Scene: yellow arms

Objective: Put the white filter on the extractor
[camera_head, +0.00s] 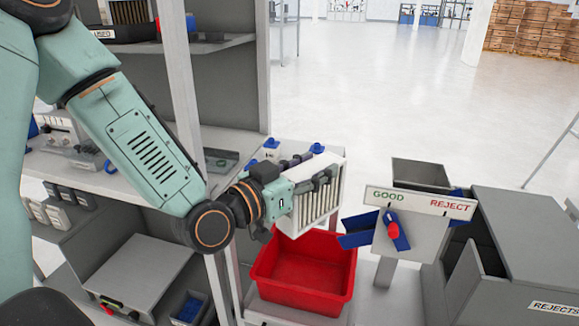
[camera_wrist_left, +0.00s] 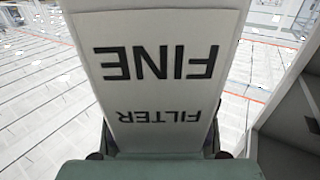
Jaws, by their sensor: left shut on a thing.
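A white pleated filter (camera_head: 322,210) is held upright in my left gripper (camera_head: 318,188), above and slightly right of the red bin. In the left wrist view, the filter (camera_wrist_left: 155,65) fills the middle, its face reading "FINE FILTER" upside down. My left gripper is shut on its side, and its dark fingers lie across the pleats. Part of the filter is hidden behind the gripper. I cannot tell for certain which thing is the extractor; a grey metal box (camera_head: 135,270) stands on the lower shelf at left. My right gripper is not in view.
A red bin (camera_head: 305,270) stands open below the filter. Right of it are a GOOD/REJECT sign (camera_head: 420,202) with a blue and red lever, and grey REJECTS bins (camera_head: 530,235). A shelf post (camera_head: 180,85) rises behind my left arm. Open floor lies at the back.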

